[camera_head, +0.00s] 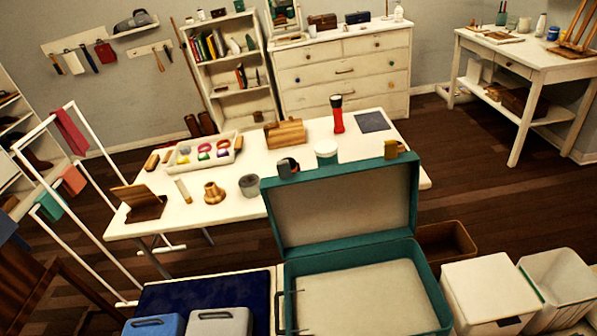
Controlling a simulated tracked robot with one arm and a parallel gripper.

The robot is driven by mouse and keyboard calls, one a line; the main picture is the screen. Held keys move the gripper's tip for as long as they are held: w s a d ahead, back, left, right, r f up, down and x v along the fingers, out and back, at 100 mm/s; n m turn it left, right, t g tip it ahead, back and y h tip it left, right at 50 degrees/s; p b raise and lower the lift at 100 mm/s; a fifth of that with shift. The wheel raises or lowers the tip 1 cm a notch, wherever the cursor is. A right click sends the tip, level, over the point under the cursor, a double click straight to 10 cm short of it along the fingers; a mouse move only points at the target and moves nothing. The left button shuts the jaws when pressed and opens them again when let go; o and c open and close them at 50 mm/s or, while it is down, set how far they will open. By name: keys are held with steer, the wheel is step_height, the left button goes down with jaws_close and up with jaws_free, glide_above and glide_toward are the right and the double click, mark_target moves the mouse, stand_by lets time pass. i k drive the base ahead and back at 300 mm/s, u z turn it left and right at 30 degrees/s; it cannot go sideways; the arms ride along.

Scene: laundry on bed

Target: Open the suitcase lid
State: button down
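A teal suitcase (407,250) stands at the lower middle of the view. Its lid (411,190) is up, standing roughly upright at the back edge, with its beige lining facing me. The suitcase's base shows a pale, empty-looking inside (360,298); its near edge is cut off by the bottom of the picture. A thin dark bracket-like piece shows at the base's left side; I cannot tell what it is. I cannot make out my gripper in this view.
A white table (190,213) with small items stands behind the suitcase. A dark blue surface (210,290) with blue and grey cases lies to its left. White bins (490,290) and a brown box (447,243) are at the right. A white rack (85,235) stands left.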

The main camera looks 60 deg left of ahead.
mark_target(367, 201)
steer(key=u, duration=0.25)
steer(key=i, duration=0.85)
steer(key=z, duration=0.1)
